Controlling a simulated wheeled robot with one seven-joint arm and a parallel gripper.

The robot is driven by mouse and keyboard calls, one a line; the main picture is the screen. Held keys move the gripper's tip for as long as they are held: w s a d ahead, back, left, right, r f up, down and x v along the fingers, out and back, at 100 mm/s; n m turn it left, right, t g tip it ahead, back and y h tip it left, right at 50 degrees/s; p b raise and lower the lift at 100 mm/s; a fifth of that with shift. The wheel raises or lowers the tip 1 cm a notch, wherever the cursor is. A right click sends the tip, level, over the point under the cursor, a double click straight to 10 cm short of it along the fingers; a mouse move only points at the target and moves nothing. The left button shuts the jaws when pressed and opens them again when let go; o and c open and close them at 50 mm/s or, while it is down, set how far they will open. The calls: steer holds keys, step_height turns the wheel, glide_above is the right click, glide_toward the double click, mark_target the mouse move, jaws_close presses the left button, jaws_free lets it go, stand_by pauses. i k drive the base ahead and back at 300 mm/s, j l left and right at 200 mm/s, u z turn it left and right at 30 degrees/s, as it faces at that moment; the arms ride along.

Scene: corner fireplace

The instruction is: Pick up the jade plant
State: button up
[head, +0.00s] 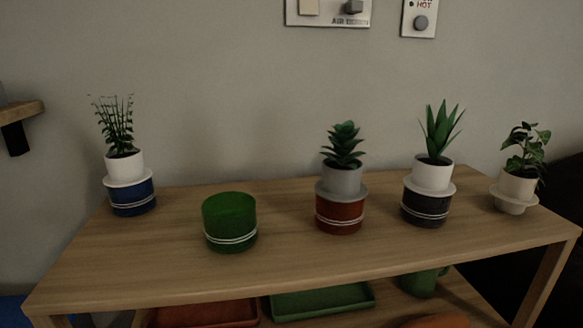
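Several potted plants stand in a row on a wooden table. The one most like a jade plant (343,158) has thick, dark green leaves in a grey pot, upright on a red canister with white stripes, right of centre. A leafy plant (520,182) in a cream pot at the far right also has rounded leaves, so I cannot be certain which is the jade plant. My gripper is not in view.
The wooden table (140,255) also bears a spiky plant (432,170) on a black canister, a thin-stemmed plant (124,160) on a blue canister, and a bare green canister (230,222). Trays lie on the shelf below. The table's front strip is clear.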

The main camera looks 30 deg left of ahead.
mark_target(341, 182)
steer(key=u, duration=1.25)
